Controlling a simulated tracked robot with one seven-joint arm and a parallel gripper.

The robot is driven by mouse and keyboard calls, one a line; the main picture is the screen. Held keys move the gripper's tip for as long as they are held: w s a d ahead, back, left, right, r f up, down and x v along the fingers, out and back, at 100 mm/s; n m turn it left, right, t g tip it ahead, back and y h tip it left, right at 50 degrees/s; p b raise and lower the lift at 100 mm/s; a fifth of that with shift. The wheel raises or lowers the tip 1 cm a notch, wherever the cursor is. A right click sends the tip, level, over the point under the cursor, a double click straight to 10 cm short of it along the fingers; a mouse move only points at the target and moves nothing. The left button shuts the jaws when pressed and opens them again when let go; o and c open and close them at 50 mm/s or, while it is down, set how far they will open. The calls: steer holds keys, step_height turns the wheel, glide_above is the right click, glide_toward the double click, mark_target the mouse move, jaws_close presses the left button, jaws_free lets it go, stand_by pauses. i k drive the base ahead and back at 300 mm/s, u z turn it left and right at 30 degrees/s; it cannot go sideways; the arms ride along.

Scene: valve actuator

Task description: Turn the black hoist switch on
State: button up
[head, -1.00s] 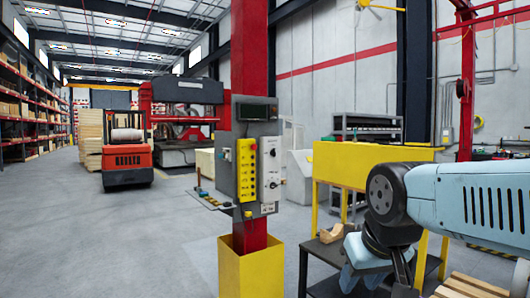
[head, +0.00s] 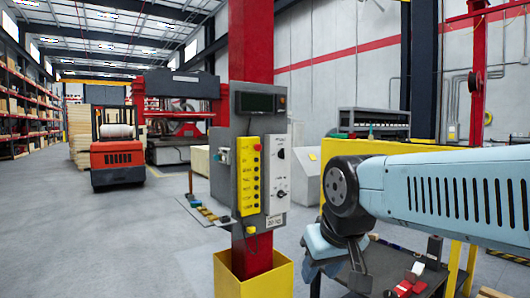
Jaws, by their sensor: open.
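A grey control box (head: 233,165) is mounted on a red column. On its right side is a white panel with a black rotary knob (head: 281,154) near the top and a smaller dark control (head: 280,193) lower down. The labels are too small to read, so I cannot tell which one is the hoist switch or how it is set. My gripper (head: 358,282) hangs low at the right of the column, below and apart from the panel. It is open and nothing shows in it; its fingers are only partly visible.
A yellow strip of buttons (head: 250,175) sits beside the white panel. A small ledge (head: 205,212) with items juts out left of the box. The column's yellow base guard (head: 253,277) stands below. A dark table (head: 405,268) with small objects is behind my gripper.

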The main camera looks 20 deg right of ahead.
mark_target(282, 153)
steer(key=u, duration=0.05)
steer(key=i, duration=1.45)
steer(key=z, duration=0.1)
